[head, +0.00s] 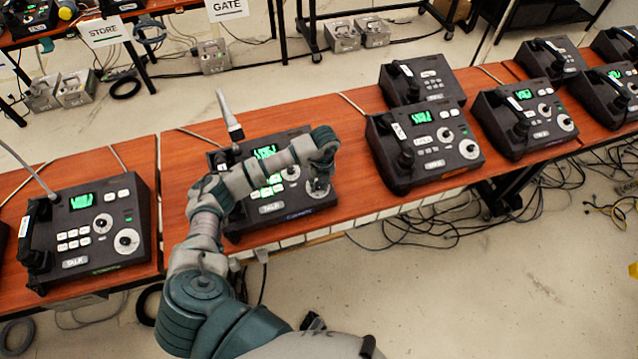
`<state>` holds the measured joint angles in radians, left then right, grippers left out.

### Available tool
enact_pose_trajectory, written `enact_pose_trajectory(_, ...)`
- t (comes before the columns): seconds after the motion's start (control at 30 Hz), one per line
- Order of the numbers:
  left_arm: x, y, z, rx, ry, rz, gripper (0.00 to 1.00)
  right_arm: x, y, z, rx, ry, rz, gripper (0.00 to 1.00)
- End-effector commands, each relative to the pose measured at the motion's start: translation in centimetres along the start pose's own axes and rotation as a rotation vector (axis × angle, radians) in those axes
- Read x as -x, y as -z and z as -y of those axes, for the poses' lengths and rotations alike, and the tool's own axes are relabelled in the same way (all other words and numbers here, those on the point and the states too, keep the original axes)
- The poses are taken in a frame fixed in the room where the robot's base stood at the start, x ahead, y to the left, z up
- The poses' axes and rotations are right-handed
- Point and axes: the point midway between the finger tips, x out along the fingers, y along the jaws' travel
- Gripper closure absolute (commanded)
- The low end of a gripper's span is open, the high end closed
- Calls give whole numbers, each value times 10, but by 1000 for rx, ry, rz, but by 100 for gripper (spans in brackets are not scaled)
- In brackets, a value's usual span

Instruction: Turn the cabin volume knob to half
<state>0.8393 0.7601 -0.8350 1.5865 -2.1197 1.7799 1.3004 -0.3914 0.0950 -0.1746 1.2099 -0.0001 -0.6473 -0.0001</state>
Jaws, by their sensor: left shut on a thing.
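A dark paging phone (300,208) with a lit green screen and lit green buttons sits on the wooden bench in front of me. My left arm reaches over it and hides much of its face. My left gripper (319,180) is over the phone's right side, at a knob (318,190) near the lower right, and is shut on it. The gripper covers part of the knob, so its pointer cannot be read, and I cannot read which knob is labelled cabin. My right gripper does not show.
The bench (352,195) bears several similar phones, one at left (88,238) and one at right (424,143). A gooseneck microphone (231,118) rises behind the middle phone. Loose cables lie on the floor at right. Bare wood lies on both sides of the middle phone.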

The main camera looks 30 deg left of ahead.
Motion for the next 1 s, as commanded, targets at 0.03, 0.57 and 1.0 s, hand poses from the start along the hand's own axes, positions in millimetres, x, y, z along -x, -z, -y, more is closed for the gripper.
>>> enact_pose_trajectory(0.03, -4, 4, 1, -42, -14, -10, 100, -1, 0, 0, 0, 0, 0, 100)
enact_pose_trajectory(0.57, -4, 8, 8, -371, -92, -1, 100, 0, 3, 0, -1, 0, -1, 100)
enact_pose_trajectory(1.0, -3, 9, 10, -427, -102, 4, 100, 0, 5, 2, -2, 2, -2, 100)
